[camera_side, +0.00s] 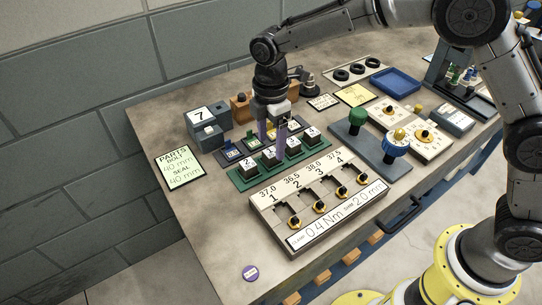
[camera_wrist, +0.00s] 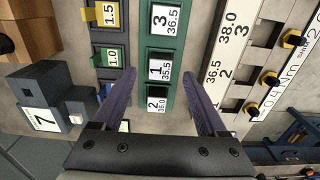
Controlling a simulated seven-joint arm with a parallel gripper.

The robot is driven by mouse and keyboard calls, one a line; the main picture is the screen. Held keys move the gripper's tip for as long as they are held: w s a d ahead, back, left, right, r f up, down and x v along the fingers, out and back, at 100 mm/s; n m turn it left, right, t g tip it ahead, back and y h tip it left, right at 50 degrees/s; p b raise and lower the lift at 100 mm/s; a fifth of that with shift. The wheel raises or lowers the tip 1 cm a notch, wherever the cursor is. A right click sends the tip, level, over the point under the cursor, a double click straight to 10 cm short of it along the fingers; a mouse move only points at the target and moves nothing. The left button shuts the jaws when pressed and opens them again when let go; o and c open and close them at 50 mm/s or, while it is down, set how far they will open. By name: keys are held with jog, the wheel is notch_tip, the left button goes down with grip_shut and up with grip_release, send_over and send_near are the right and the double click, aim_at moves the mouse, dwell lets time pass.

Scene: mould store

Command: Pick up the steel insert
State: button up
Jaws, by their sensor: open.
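Several dark metal-looking blocks with white number tags sit in a row in a green rack (camera_side: 262,180), also seen in the wrist view (camera_wrist: 181,65). I take them for the steel inserts; which one is meant I cannot tell. Block 2 (camera_side: 246,168), block 1 (camera_side: 269,158), block 3 (camera_side: 292,147) and block 4 (camera_side: 312,138) show in the side view. My gripper (camera_side: 272,150) is open and empty, its purple fingers pointing down at the rack near block 1. In the wrist view the fingers (camera_wrist: 158,84) lie either side of the row, around blocks 1 (camera_wrist: 155,70) and 2 (camera_wrist: 153,104).
A pale fixture (camera_side: 270,210) with numbered slots and yellow-black knobs stands in front of the rack. A grey block marked 7 (camera_side: 203,117) is left. Green and blue knobs (camera_side: 395,146) stand right. The front-left table corner is mostly clear.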

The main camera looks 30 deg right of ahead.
aim_at(271, 157)
jog(key=shift+f, duration=1.45)
jog(key=shift+c, duration=0.3)
grip_shut()
jog(key=shift+r, duration=0.1)
